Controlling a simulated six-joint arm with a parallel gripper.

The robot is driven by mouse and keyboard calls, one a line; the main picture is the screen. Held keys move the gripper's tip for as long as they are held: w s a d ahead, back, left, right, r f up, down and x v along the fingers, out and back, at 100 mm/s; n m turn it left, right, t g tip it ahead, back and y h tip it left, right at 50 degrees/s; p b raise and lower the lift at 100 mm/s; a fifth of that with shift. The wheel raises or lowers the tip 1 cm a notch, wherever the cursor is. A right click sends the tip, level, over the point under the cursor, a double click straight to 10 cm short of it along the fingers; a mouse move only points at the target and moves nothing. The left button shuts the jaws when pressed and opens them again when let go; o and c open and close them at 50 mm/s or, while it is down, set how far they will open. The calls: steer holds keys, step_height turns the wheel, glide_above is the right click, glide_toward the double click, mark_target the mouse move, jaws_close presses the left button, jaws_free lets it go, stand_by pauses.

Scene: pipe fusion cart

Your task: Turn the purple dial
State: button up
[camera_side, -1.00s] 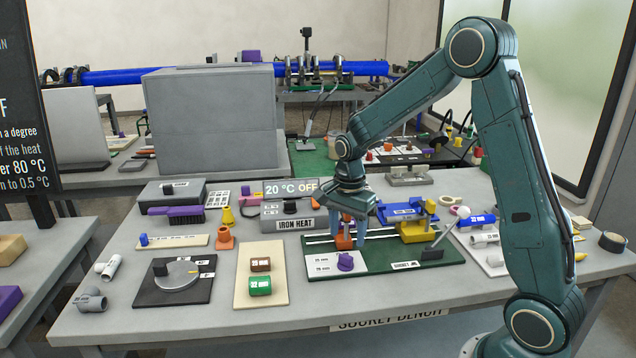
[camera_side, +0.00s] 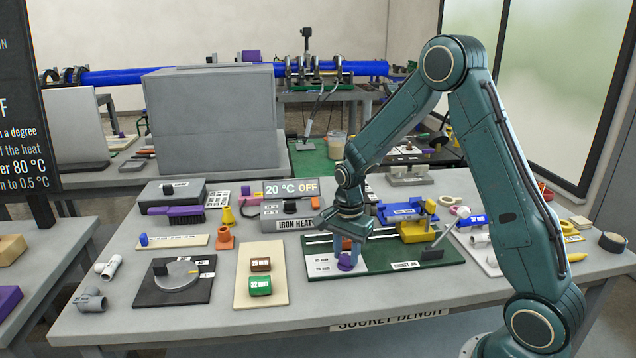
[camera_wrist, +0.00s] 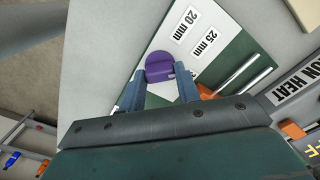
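The purple dial (camera_side: 346,264) sits on the white panel (camera_side: 318,260) at the left end of the green socket jig board (camera_side: 440,265). In the wrist view the purple dial (camera_wrist: 160,66) is round with a raised grip bar, beside the labels "20 mm" and "25 mm". My gripper (camera_side: 347,258) points down right over the dial. In the wrist view my gripper (camera_wrist: 160,74) has its two blue fingers apart, one on each side of the dial's grip, with a gap between them. I cannot tell whether the tips touch the dial.
The iron heat box (camera_side: 287,222), with a "20 °C OFF" display (camera_side: 291,188), stands behind the jig. A yellow and blue clamp (camera_side: 415,225) is on the jig to the right. A beige board (camera_side: 261,290) with brown and green fittings lies to the left.

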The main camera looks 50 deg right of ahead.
steer(key=c, duration=0.4)
steer(key=shift+n, duration=0.5)
steer(key=n, duration=0.3)
steer(key=shift+n, duration=2.5)
steer(key=o, duration=1)
steer(key=shift+r, duration=0.2)
